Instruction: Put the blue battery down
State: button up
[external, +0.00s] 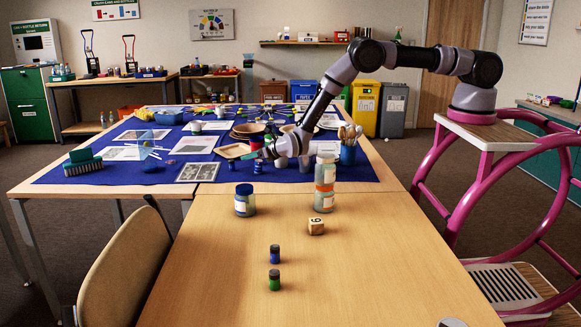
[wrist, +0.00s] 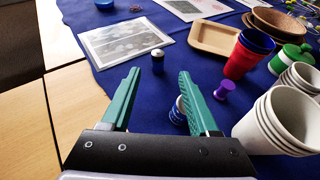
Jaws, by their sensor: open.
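My gripper (wrist: 160,75) is open, with green fingers and nothing between the tips. In the external view my gripper (external: 266,152) is low over the blue cloth (wrist: 110,15). A small blue and white cylinder (wrist: 178,112), perhaps the blue battery, is beside the right finger, which partly hides it; I cannot tell whether they touch. A short cylinder with a dark top and white band (wrist: 157,62) stands on the cloth ahead of the fingertips. On the bare near table stand a small blue cylinder with a dark top (external: 275,254) and a similar green one (external: 274,281).
White cups (wrist: 275,122), a red cup (wrist: 246,58) and a purple peg-like piece (wrist: 224,90) crowd the right of my gripper. A tan tray (wrist: 215,40) and a printed card (wrist: 125,42) lie ahead. Jars (external: 245,201) and a wooden die (external: 316,226) stand on the near table.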

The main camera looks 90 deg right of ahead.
jog(key=a+r+n+y, duration=0.2)
jog(key=r+n, duration=0.2)
jog(key=r, duration=0.7)
jog(key=a+r+n+y, duration=0.2)
jog(key=a+r+n, duration=0.15)
jog(key=r, duration=0.75)
jog(key=s+a+r+n+y, duration=0.2)
jog(key=s+r+n, duration=0.35)
jog(key=r, duration=0.55)
jog(key=s+a+r+n+y, duration=0.25)
jog(key=s+r+n, duration=0.35)
jog(key=r, duration=0.5)
jog(key=s+a+r+n+g+y, duration=0.1)
jog(key=s+r+n, duration=0.25)
jog(key=s, duration=0.45)
jog(key=s+a+r+n, duration=0.2)
jog(key=s+r+n, duration=0.15)
jog(key=s, duration=0.45)
jog(key=s+a+r+n+g+y, duration=0.1)
jog(key=s+r+n, duration=0.25)
jog(key=s, duration=0.45)
jog(key=s+f+n+g, duration=0.2)
jog(key=s+n, duration=0.7)
jog(key=s, duration=1.3)
notch_tip(320, 180, down, 2)
jog(key=shift+s+f+n, duration=0.2)
jog(key=shift+s+n, duration=0.05)
jog(key=shift+n, duration=0.1)
